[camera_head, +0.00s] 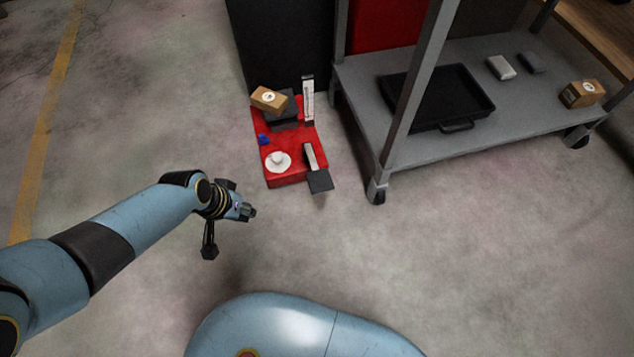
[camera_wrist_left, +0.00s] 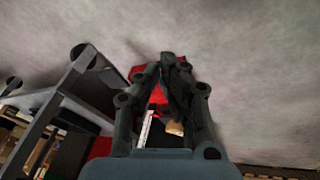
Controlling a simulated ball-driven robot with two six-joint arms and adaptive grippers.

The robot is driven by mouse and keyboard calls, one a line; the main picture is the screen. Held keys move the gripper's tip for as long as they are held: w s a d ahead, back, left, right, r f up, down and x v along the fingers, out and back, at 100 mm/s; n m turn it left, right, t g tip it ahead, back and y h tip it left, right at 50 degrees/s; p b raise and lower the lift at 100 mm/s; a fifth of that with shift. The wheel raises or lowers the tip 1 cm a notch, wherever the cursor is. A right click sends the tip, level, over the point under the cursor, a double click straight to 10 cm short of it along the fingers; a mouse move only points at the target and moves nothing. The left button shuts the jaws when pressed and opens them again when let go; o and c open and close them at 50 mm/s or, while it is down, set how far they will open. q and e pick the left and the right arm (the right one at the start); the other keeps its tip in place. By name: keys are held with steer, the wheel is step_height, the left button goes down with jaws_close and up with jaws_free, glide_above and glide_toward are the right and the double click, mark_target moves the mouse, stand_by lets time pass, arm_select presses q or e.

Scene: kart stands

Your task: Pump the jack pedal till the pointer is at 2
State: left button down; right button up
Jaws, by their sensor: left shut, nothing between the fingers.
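The red jack (camera_head: 283,172) stands on the floor in the head view, left of the grey cart. Its black pedal (camera_head: 320,181) sticks out at the front right corner on a light arm. A pale upright scale (camera_head: 308,100) stands at its back right; the pointer is too small to read. A cardboard box (camera_head: 269,98) rests on the black block (camera_head: 283,117) of the jack. My left gripper (camera_head: 251,212) is shut and empty, left of the pedal and apart from it. In the left wrist view the gripper (camera_wrist_left: 172,62) covers much of the red jack (camera_wrist_left: 137,72). My right gripper is not in view.
The grey cart (camera_head: 352,97) stands right of the jack, its near leg (camera_head: 377,188) close to the pedal. Its shelf holds a black tray (camera_head: 437,95) and a small box (camera_head: 582,93). A white round piece (camera_head: 278,162) sits on the jack. Floor in front is clear.

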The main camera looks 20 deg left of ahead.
arm_select(q)
steer(key=w+d+r+h+b, duration=0.1)
steer(key=w+d+b, duration=0.2)
steer(key=w, duration=0.4)
steer(key=w+d+r+t+h+b, duration=0.1)
steer(key=w+d+h+b, duration=0.1)
steer(key=w+b, duration=0.3)
steer(key=w+d+r+m+t+h+b, duration=0.1)
steer(key=w+d+b, duration=0.2)
steer(key=w, duration=0.7)
steer(key=shift+d+r+h+b, duration=0.35)
steer(key=shift+h+b, duration=0.05)
steer(key=shift+b, duration=0.6)
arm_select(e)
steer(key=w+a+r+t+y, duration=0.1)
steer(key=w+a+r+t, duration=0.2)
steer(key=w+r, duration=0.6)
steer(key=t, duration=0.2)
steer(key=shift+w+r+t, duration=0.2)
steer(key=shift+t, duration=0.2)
arm_select(q)
steer(key=shift+w+f, duration=0.1)
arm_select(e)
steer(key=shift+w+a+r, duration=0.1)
